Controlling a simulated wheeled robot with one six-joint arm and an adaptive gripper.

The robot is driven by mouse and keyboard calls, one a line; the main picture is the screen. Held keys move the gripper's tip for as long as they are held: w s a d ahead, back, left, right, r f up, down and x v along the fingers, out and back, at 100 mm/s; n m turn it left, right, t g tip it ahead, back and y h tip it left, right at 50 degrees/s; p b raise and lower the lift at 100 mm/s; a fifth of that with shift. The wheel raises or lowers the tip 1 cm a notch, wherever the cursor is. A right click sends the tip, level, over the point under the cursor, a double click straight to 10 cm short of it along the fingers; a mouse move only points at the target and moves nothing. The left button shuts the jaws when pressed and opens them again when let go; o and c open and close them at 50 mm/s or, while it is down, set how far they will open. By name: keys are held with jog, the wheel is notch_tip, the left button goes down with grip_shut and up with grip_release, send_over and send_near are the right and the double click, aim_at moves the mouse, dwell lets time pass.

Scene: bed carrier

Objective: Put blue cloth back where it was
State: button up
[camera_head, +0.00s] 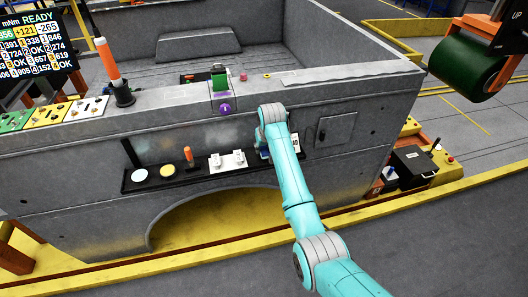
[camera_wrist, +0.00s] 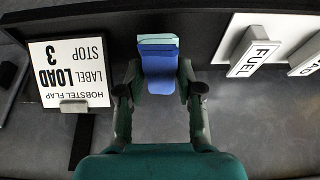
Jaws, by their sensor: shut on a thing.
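The blue cloth (camera_wrist: 161,78) is a small folded pad, blue with a paler teal band at its far edge. It lies between the fingers of my gripper (camera_wrist: 160,90) in the wrist view, and the fingers are shut on it. The cloth is at the edge of the black shelf (camera_wrist: 200,22); I cannot tell whether it touches the shelf. In the head view the black shelf (camera_head: 200,176) runs along the grey carrier side, and my arm's end is at its right part, mostly hiding the cloth and the fingers.
A white card (camera_wrist: 70,72) marked LOAD 3 stands to one side of the cloth, and a white FUEL block (camera_wrist: 252,52) to the other. The shelf also holds an orange-handled tool (camera_head: 189,157) and two round pads. A green roller (camera_head: 468,66) hangs at upper right.

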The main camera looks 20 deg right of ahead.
jog(key=shift+f, duration=1.05)
jog(key=shift+f, duration=0.15)
jog(key=o, duration=1.1)
jog(key=v, duration=1.2)
